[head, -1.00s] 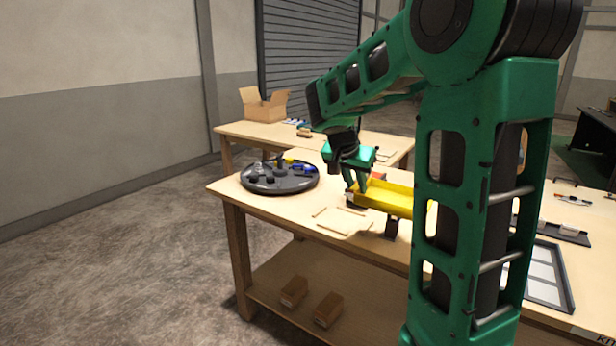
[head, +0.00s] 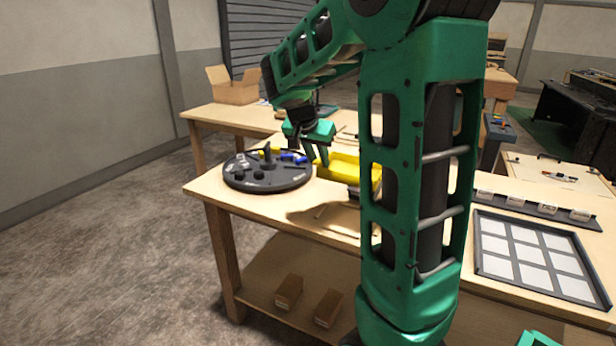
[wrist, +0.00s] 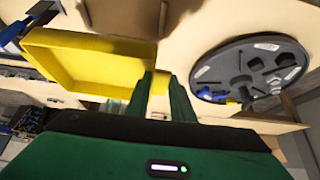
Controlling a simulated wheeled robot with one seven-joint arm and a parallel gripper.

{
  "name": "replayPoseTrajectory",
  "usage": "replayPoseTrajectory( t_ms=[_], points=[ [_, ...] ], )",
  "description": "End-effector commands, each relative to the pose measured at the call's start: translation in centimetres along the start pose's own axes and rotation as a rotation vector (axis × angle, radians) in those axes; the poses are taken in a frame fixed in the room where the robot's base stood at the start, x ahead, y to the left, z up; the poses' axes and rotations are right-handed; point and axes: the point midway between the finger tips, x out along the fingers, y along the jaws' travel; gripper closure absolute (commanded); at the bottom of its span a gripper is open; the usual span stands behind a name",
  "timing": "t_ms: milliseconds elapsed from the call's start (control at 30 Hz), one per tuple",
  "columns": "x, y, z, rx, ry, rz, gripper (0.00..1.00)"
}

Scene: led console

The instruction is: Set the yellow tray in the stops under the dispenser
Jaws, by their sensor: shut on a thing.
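The yellow tray (head: 352,168) is in my gripper (head: 322,158), which is shut on its end wall. The tray is held above the table, with a shadow beneath it; my arm hides its right part in the head view. In the wrist view the tray (wrist: 85,62) reaches left from my gripper's fingers (wrist: 162,82) and looks empty. Thin light strips (wrist: 163,18) lie on the table; I cannot tell whether they are the stops. I cannot make out the dispenser for certain.
A dark round turntable (head: 240,182) with small parts stands left of my gripper. A grid panel (head: 485,255) and a rail of small blocks (head: 540,208) lie to the right. A cardboard box (head: 232,88) is on the table behind. Two brown blocks (head: 289,290) sit on the lower shelf.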

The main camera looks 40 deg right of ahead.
Motion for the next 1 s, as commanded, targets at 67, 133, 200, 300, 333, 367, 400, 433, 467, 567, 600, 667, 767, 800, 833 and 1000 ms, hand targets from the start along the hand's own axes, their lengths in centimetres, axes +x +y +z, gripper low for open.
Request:
replayPoseTrajectory(
  t_ms=[67, 133, 200, 300, 333, 367, 400, 433, 467, 567, 600, 667, 767, 800, 833, 1000],
  points=[
    [1.5, 0.3, 1.0, -0.002, -0.006, 0.008, 1.00],
    [2.5, 0.3, 1.7, -0.003, -0.006, 0.008, 1.00],
    [3.4, 0.2, 2.2, -0.003, -0.006, 0.007, 1.00],
    [4.6, 0.2, 3.0, -0.003, -0.005, 0.007, 1.00],
    [4.9, 0.2, 3.2, -0.002, -0.005, 0.007, 1.00],
    [5.1, 0.2, 3.4, -0.003, -0.005, 0.006, 1.00],
    [5.3, 0.1, 3.6, -0.003, -0.005, 0.005, 1.00],
    [5.5, 0.1, 3.7, -0.004, -0.005, 0.004, 1.00],
    [5.6, 0.1, 3.8, -0.004, -0.005, 0.004, 1.00],
    [6.0, 0.0, 4.1, -0.004, -0.004, 0.003, 1.00],
    [6.3, 0.0, 4.3, -0.004, -0.004, 0.003, 1.00],
    [6.7, 0.0, 4.6, -0.005, -0.005, 0.005, 1.00],
    [7.6, 0.0, 5.2, -0.007, -0.005, 0.004, 1.00],
    [8.0, -0.1, 5.5, -0.007, -0.005, 0.004, 1.00],
    [8.2, -0.1, 5.7, -0.007, -0.005, 0.003, 1.00],
    [9.6, -0.1, 6.6, -0.007, -0.004, 0.003, 1.00]
  ],
)
